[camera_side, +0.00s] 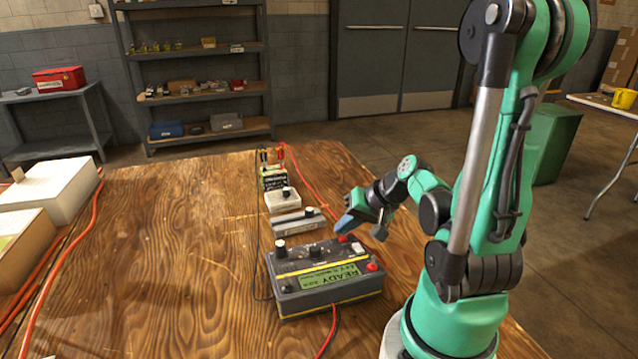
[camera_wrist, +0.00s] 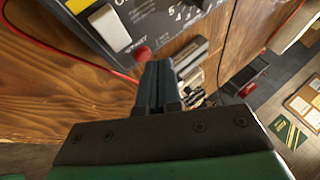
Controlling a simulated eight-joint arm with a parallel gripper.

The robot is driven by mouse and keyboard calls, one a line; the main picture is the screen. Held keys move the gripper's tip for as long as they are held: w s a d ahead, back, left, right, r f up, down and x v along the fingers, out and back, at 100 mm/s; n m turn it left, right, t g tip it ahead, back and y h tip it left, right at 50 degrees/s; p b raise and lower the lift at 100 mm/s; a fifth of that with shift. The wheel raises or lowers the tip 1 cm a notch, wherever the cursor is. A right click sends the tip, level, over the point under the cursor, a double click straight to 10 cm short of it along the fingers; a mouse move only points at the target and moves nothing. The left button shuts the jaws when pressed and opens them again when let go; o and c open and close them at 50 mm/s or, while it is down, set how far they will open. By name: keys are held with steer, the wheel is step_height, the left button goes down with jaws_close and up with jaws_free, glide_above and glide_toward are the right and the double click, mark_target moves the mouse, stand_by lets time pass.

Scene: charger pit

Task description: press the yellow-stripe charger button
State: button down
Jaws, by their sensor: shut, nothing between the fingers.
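The dark grey charger (camera_side: 330,296) with a yellow stripe sits on the wooden table in the side view, its green display reading READY. A red knob or button (camera_side: 372,267) is at its right front, and another red part (camera_side: 343,238) shows at its far right edge. In the wrist view, part of a dark panel (camera_wrist: 168,22) carries a white switch (camera_wrist: 110,28) and a red button (camera_wrist: 141,54) labelled START. My gripper (camera_side: 342,226) is shut and empty, close to the charger's far right edge. In the wrist view its fingertips (camera_wrist: 159,63) are just right of the red button; contact cannot be told.
Behind the charger stand a grey box (camera_side: 298,222), a white box (camera_side: 283,200) and a battery (camera_side: 274,180) with red and black clips. Cables run along the table (camera_side: 170,270). Pale boxes (camera_side: 50,195) are at the left; the table's middle left is clear.

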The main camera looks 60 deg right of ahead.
mark_target(343, 238)
steer(key=shift+r, duration=0.15)
steer(key=shift+r, duration=0.3)
steer(key=shift+w+d+r, duration=0.1)
steer(key=shift+r, duration=0.7)
steer(key=shift+w+d+r, duration=0.15)
steer(key=shift+r, duration=0.7)
steer(key=shift+w+d+r, duration=0.1)
steer(key=shift+r, duration=0.7)
steer(key=w+a+n, duration=0.1)
steer(key=a+n, duration=0.1)
steer(key=w+a+n, duration=0.1)
steer(key=a, duration=0.1)
steer(key=w+a+n+g, duration=0.1)
steer(key=w+a+n, duration=0.1)
steer(key=a, duration=0.1)
steer(key=shift+r+n, duration=0.3)
steer(key=shift+r, duration=0.05)
steer(key=w+a+r+n, duration=0.2)
steer(key=a+n, duration=0.3)
steer(key=a, duration=0.3)
steer(key=shift+n+t, duration=0.3)
steer(key=shift+n, duration=0.1)
steer(key=shift+r, duration=0.1)
